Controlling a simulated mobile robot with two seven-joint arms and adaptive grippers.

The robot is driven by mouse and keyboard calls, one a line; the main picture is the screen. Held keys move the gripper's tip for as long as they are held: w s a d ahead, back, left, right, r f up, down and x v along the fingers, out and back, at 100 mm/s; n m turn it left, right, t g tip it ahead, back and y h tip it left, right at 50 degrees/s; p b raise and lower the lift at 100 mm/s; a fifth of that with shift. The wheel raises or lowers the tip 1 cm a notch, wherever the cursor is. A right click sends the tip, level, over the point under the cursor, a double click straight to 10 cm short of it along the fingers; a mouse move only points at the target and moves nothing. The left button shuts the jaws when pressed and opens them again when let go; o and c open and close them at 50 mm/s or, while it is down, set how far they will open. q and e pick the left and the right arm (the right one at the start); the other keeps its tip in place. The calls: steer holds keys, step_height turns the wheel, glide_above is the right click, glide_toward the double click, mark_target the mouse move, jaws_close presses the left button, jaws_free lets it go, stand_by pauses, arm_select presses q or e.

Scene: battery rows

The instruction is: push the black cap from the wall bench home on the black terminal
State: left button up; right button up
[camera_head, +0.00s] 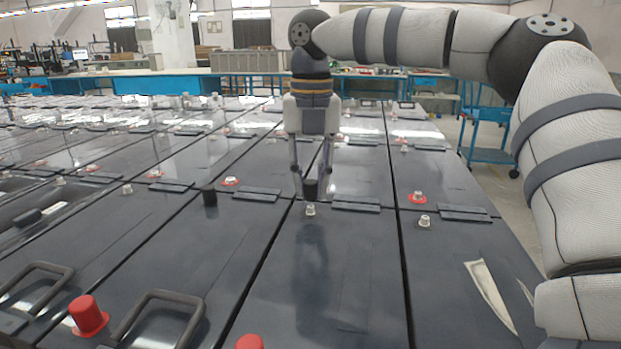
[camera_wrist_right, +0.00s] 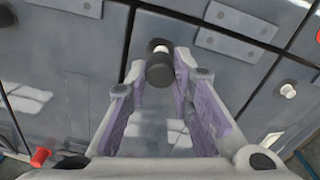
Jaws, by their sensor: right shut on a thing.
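The black cap (camera_head: 311,188) is a short dark cylinder between the fingertips of my right gripper (camera_head: 312,193). It also shows in the right wrist view (camera_wrist_right: 160,70), where my right gripper (camera_wrist_right: 160,65) is shut on it. A bare silver terminal (camera_head: 310,209) with no red ring stands on the battery top just below the cap in the head view. In the right wrist view the pale terminal top (camera_wrist_right: 160,48) shows just beyond the cap, partly hidden. The cap looks apart from it, above and slightly off. My left gripper is not in view.
A black cap (camera_head: 209,195) stands on the battery to the left. Red caps (camera_head: 88,315) and metal handles (camera_head: 160,312) are at the front left. Other bare terminals (camera_head: 424,221) stand nearby, some with red rings (camera_head: 418,198). A blue bench (camera_head: 170,83) runs along the far wall.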

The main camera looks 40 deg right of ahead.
steer(key=shift+f, duration=0.15)
stand_by(0.4)
steer(key=shift+f, duration=0.45)
steer(key=shift+f, duration=0.15)
steer(key=shift+f, duration=0.25)
steer(key=shift+f, duration=0.5)
stand_by(1.2)
steer(key=o, duration=1.4)
steer(key=shift+r, duration=0.1)
steer(key=shift+r, duration=3.45)
